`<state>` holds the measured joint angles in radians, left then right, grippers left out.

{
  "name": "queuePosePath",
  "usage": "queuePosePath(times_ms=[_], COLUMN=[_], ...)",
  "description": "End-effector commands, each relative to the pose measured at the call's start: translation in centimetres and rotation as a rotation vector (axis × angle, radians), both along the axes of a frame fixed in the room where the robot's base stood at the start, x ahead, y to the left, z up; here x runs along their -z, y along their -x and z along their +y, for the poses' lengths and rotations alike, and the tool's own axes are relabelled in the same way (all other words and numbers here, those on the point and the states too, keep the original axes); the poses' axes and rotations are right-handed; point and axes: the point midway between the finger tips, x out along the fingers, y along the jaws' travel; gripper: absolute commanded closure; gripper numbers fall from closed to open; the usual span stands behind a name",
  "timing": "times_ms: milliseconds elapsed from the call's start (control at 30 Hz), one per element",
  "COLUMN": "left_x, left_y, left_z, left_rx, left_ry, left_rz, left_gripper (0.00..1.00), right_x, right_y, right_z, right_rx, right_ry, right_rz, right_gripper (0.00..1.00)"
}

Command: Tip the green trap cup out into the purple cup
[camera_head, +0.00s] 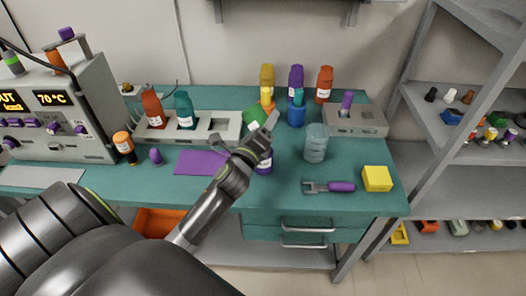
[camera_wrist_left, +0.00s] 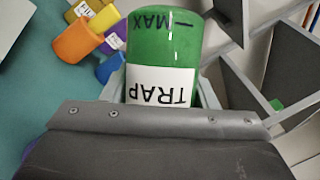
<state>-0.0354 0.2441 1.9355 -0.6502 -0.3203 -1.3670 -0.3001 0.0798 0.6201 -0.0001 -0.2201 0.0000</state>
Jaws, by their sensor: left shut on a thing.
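My left gripper (camera_head: 262,133) is shut on the green trap cup (camera_head: 254,117) and holds it tilted above the bench. In the left wrist view the green cup (camera_wrist_left: 163,50) sits between the fingers, with its TRAP label and MAX mark upside down in the picture. A purple cup (camera_head: 265,165) with a white label stands on the bench just below my left gripper, which hides much of it. Its mouth and contents are hidden. The inside of the green cup cannot be seen. My right gripper is not in view.
A clear beaker (camera_head: 316,144) stands to the right, with a purple-handled tool (camera_head: 330,187) and a yellow block (camera_head: 377,179) nearby. Yellow, purple and orange bottles (camera_head: 324,86) stand behind. A grey rack (camera_head: 213,123) and a purple mat (camera_head: 203,162) lie left.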

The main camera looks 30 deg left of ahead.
Motion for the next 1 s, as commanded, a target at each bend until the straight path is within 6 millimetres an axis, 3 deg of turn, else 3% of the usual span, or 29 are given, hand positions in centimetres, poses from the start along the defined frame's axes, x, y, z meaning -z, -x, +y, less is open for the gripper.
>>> queuePosePath(times_ms=[1000], left_x=[-0.03], left_y=[0.07], left_z=[-0.32], left_rx=[0.001], left_ry=[-0.088], left_rz=[-0.022], left_gripper=[0.70], right_x=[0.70], right_y=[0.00], right_z=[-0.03], right_rx=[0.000], right_ry=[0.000], right_rz=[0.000], right_gripper=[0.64])
